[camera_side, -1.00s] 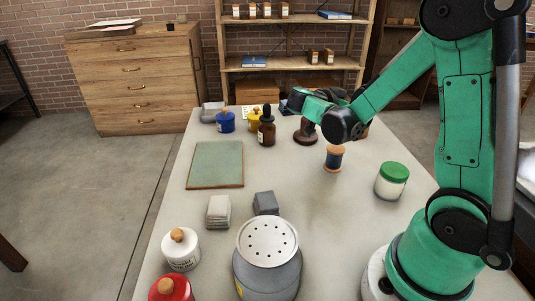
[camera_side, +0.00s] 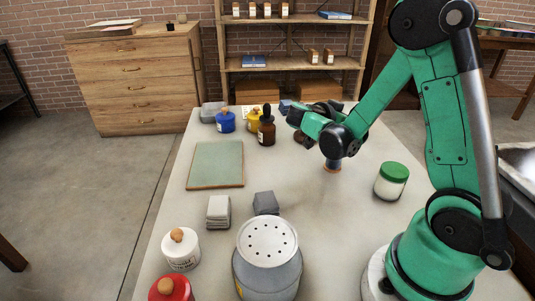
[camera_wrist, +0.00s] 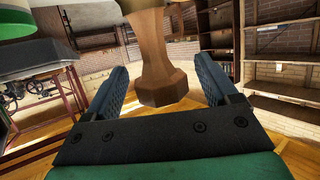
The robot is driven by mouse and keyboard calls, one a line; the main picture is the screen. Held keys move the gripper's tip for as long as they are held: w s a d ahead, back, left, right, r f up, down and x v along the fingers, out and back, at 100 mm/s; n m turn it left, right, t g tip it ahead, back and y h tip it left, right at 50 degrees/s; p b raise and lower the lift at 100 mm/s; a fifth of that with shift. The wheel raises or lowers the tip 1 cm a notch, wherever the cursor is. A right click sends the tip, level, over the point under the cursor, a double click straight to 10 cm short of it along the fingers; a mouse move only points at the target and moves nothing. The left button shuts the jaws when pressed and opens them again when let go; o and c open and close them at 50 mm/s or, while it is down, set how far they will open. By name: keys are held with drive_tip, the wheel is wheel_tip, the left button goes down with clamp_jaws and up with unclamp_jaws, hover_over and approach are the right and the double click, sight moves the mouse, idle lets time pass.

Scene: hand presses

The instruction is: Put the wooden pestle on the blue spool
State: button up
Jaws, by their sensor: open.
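A jar with a green lid (camera_side: 391,181) stands right of the spool. A brown bottle (camera_side: 266,130), a yellow pot (camera_side: 253,122) and a blue pot (camera_side: 225,122) stand to the left. A green mat (camera_side: 215,165) lies flat. The table between mat and spool is clear.

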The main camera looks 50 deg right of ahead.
drive_tip(key=shift+r, duration=0.1)
drive_tip(key=shift+w+a+r, duration=0.1)
drive_tip(key=shift+a, duration=0.2)
drive_tip(key=a+r+n+t+y, duration=0.2)
drive_tip(key=a+n+t+y, duration=0.7)
drive_tip(key=a+n, duration=1.1)
drive_tip(key=a+y, duration=0.2)
drive_tip(key=y, duration=0.2)
drive_tip(key=shift+w+a+r+t+y, duration=0.25)
drive_tip(key=shift+w+a+t+y, duration=0.05)
drive_tip(key=shift+w+t+y, duration=0.1)
